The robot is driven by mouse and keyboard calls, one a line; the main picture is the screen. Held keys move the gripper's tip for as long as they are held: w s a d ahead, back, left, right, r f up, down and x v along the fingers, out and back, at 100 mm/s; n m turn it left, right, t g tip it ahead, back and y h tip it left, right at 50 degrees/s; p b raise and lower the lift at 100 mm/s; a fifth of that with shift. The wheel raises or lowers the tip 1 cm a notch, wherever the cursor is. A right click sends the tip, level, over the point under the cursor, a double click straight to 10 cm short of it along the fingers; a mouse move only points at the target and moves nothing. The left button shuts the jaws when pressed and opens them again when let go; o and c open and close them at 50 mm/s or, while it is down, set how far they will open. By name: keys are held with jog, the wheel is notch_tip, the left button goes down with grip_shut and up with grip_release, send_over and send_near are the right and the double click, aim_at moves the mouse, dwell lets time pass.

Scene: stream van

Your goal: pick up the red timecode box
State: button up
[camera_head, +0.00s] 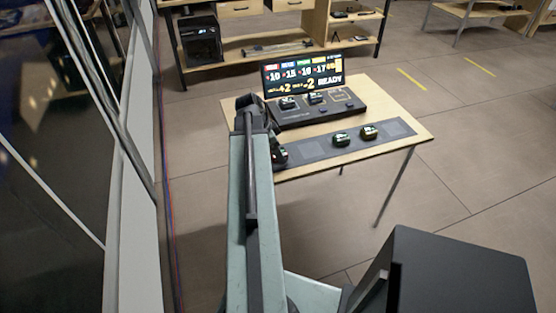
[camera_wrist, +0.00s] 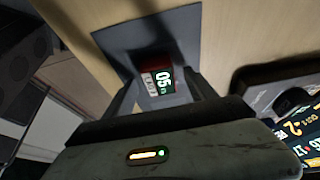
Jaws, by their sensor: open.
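The red timecode box (camera_wrist: 153,64) shows in the wrist view, with a red top and a small display that seems to read 05. It sits on a dark mat (camera_wrist: 182,24). My gripper (camera_wrist: 161,84) is open, with a finger to either side of the box; I cannot tell whether either touches it. In the head view my gripper (camera_head: 279,153) is at the left end of the dark mat strip (camera_head: 318,152), and the red box cannot be made out there.
Two more small boxes, one (camera_head: 341,140) and another (camera_head: 369,131), stand on the strip to the right. Behind it is a black console (camera_head: 347,108) with two boxes and a lit screen (camera_head: 303,75) reading READY. The wooden table's (camera_head: 407,113) right side is clear.

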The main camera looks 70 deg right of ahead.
grip_shut()
notch_tip(320, 180, up, 10)
jog(key=p, duration=1)
